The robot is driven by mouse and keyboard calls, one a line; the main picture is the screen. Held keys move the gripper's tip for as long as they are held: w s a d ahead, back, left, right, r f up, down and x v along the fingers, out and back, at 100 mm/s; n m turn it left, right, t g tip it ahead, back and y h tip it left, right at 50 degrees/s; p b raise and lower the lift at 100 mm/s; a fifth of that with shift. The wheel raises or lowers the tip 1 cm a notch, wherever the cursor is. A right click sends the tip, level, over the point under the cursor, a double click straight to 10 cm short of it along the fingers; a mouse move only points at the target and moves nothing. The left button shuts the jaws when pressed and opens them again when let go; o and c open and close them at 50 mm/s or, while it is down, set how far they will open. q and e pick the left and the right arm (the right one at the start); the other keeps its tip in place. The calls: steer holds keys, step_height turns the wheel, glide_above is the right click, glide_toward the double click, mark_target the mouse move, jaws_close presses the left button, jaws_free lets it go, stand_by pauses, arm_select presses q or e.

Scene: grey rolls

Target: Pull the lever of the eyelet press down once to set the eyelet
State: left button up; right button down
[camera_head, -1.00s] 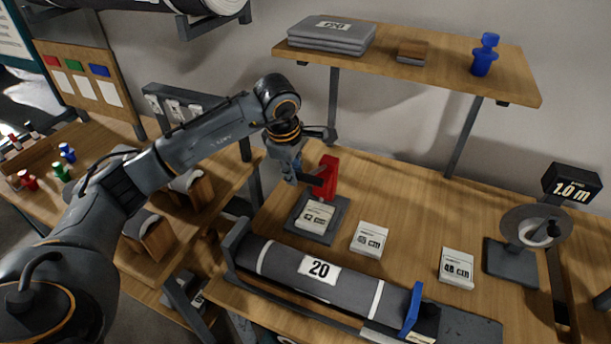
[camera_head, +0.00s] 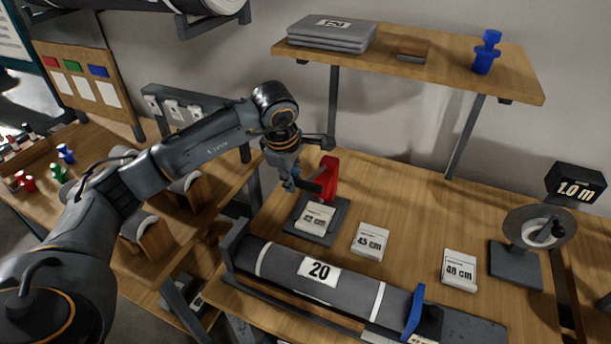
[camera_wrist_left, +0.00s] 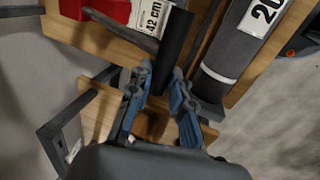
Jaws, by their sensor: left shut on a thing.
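The eyelet press has a red body (camera_head: 329,176) on a dark base plate (camera_head: 336,222), on the workbench. Its red body also shows at the top of the wrist view (camera_wrist_left: 108,9). The dark lever (camera_head: 312,186) sticks out from the red body toward my gripper; it is the black bar (camera_wrist_left: 174,45) in the wrist view. My left gripper (camera_head: 296,183) is left of the press, its blue-grey fingers (camera_wrist_left: 160,92) shut on the lever's end. The fingers partly hide the lever's tip. My right gripper is out of view.
A white card (camera_head: 314,218) lies on the press base. A grey roll labelled 20 (camera_head: 290,263) lies in front. A shelf (camera_head: 450,68) hangs above.

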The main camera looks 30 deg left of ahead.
arm_select(q)
steer(key=shift+s+f+b, duration=0.3)
steer(key=shift+f+b, duration=0.35)
steer(key=shift+f, duration=0.2)
steer(key=shift+s+f+b, duration=0.25)
steer(key=shift+f+b, duration=0.5)
steer(key=shift+f, duration=0.1)
steer(key=shift+s+f+b, duration=0.1)
steer(key=shift+f+b, duration=0.7)
steer(key=shift+b, duration=0.05)
steer(key=shift+f, duration=0.1)
steer(key=shift+b+x, duration=0.8)
steer(key=shift+s, duration=0.25)
